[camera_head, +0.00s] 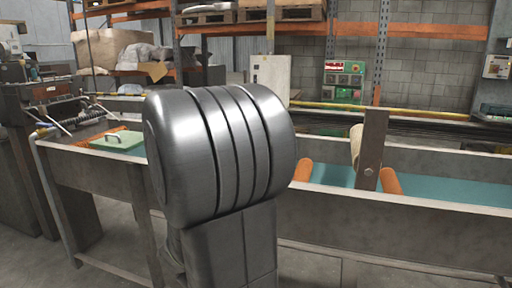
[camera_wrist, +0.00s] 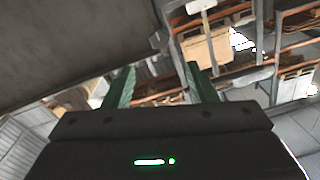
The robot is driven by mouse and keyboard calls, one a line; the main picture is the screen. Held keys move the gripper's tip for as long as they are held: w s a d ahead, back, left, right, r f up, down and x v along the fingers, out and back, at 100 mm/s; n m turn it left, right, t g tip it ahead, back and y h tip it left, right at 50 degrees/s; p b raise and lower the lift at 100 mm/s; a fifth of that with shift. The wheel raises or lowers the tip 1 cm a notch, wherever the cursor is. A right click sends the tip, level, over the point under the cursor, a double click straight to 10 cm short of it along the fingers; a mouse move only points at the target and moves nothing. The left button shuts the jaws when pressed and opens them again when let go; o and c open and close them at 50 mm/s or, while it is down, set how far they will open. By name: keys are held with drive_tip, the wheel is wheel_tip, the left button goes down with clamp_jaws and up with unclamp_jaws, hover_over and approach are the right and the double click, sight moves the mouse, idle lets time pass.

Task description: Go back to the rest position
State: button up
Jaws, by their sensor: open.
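My gripper (camera_wrist: 161,70) shows in the wrist view as a dark body with two green fingers. The fingers stand apart with nothing between them, so it is open and empty. Behind the fingers are shelves and roof parts, seen tilted. In the head view my own grey metal arm link fills the middle and hides what is behind it. My gripper is not visible in the head view.
A long conveyor trough (camera_head: 420,212) with a teal belt (camera_head: 440,190) and orange rollers runs at right. Storage racks (camera_head: 379,50) stand behind. Some floor shows at bottom left.

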drive_tip(key=shift+n, duration=0.3)
drive_tip(key=x, duration=1.3)
drive_tip(key=shift+w+r, duration=0.1)
drive_tip(key=shift+w, duration=0.05)
drive_tip(key=shift+n+p, duration=0.8)
drive_tip(key=shift+p, duration=0.1)
drive_tip(key=n+p, duration=0.4)
drive_tip(key=v, duration=1.4)
